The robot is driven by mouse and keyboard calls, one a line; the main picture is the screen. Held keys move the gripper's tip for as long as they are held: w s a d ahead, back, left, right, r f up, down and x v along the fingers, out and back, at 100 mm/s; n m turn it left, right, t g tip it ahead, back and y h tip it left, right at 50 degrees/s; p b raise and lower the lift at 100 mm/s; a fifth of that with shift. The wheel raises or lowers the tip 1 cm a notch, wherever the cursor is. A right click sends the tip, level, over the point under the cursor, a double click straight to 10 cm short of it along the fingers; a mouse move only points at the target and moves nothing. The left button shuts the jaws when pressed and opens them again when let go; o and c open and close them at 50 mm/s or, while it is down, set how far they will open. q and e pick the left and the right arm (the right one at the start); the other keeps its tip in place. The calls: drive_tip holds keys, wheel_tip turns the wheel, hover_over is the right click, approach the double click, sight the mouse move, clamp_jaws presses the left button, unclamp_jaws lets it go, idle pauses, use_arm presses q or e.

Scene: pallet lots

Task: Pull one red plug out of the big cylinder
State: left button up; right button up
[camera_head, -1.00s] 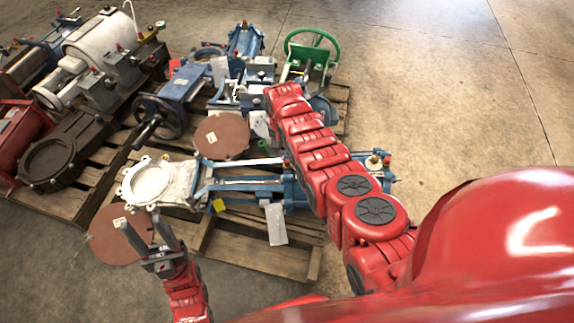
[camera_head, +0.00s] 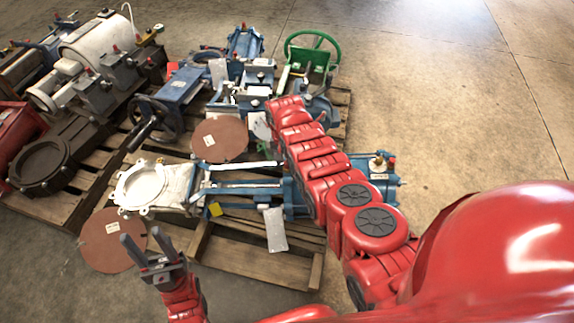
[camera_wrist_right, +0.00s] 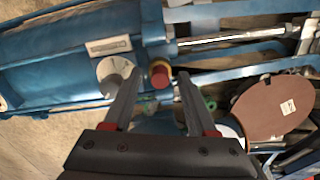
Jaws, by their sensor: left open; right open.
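The big blue cylinder (camera_head: 384,178) lies on the pallet in the head view, its middle hidden behind my right arm. A small red plug (camera_head: 391,161) stands on its right end. In the right wrist view the blue cylinder (camera_wrist_right: 70,62) fills the upper left. A red plug (camera_wrist_right: 160,75) with a yellowish ring shows near its end flange, in line with the gap between the fingers of my right gripper (camera_wrist_right: 158,78). That gripper is open; contact cannot be told. My left gripper (camera_head: 140,236) is open and empty, above a brown disc (camera_head: 107,243).
The cylinder's pallet (camera_head: 255,262) also bears a white valve body (camera_head: 150,187), another brown disc (camera_head: 219,139) and a green handwheel (camera_head: 312,45). A second loaded pallet (camera_head: 62,200) stands at the left. The floor (camera_head: 450,100) at the right is clear.

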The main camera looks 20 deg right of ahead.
sight(285, 162)
idle(0.6)
clamp_jaws()
idle(0.9)
drive_tip(key=shift+r, duration=0.15)
idle(0.4)
drive_tip(key=shift+w+a+r+p, duration=0.1)
drive_tip(key=shift+r+p, duration=1.25)
drive_tip(key=shift+r, duration=0.1)
drive_tip(key=shift+a+r+p, duration=0.1)
drive_tip(key=shift+r+p, duration=1.2)
drive_tip(key=shift+r, duration=0.1)
